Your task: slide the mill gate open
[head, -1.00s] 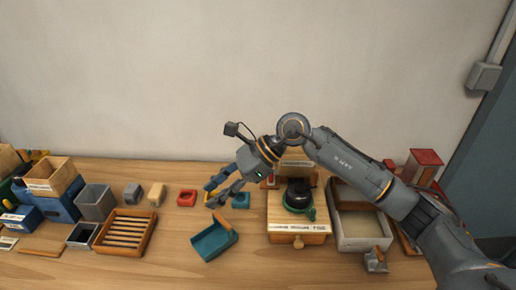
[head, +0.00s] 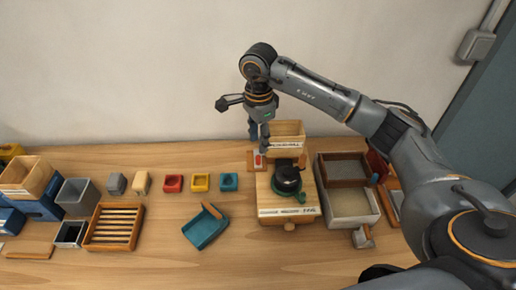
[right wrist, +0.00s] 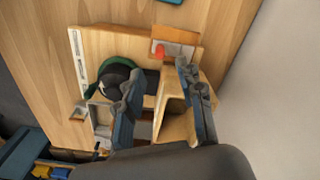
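The mill (head: 290,209) is a light wooden box with a black rounded part (head: 287,177) on a green ring. At its back left corner is a small plate with a red piece (head: 258,160). It also shows in the right wrist view as a red piece (right wrist: 159,52) on a grey strip. I cannot tell which part is the gate. A labelled wooden bin (head: 288,130) stands at the mill's back. My right gripper (head: 260,139) points down above the back left of the mill, beside the bin. My left gripper is out of view.
A teal scoop (head: 206,228) and a slatted wooden tray (head: 115,226) lie left of the mill. A pale tray (head: 353,218) is close on the right. The front table is clear.

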